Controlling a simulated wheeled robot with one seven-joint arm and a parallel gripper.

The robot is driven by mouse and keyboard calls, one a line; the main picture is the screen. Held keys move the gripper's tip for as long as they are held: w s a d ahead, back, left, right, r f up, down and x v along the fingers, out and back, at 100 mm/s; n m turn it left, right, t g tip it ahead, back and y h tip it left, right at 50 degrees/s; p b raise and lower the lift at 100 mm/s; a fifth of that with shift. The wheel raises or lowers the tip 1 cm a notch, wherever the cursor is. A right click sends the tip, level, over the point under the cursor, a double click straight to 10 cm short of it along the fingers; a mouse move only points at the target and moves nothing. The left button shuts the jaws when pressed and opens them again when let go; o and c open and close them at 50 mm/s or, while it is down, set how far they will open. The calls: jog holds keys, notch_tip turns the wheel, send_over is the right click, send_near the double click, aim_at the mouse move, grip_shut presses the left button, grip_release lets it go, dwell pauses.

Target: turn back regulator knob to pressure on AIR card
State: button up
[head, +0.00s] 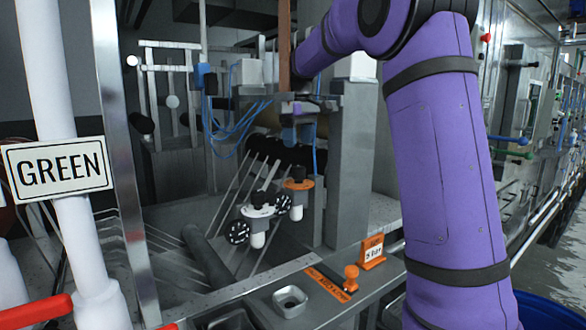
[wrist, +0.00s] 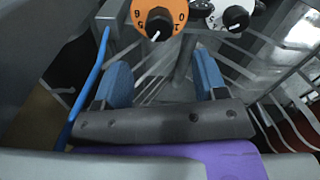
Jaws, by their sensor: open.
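The orange-faced regulator (head: 298,184) with a black knob hangs below my gripper (head: 300,128) in the head view. In the wrist view its orange dial (wrist: 170,33) shows 0, 1, 5 and 6, and the black knob (wrist: 156,20) has a white pointer aimed roughly downward. My gripper (wrist: 162,78) is open and empty, its blue fingers apart, and the knob lies beyond the fingertips, not between them. A white-faced regulator (head: 258,211) is beside it, its black knob also in the wrist view (wrist: 236,17). An orange-topped card (head: 373,253) stands on the ledge; its small print seems to read 3 bar.
A grey post (head: 349,160) stands just right of the regulators. Blue tubing (head: 232,122) hangs to the left. Black gauges (head: 237,232) sit by the white regulator. A metal cup (head: 290,301) and an orange peg (head: 351,276) are on the front ledge. A GREEN sign (head: 58,168) is at left.

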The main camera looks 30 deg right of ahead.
aim_at(299, 167)
notch_tip(299, 167, down, 9)
jog(key=shift+r, duration=0.2)
dwell(0.3)
jog(key=c, duration=0.9)
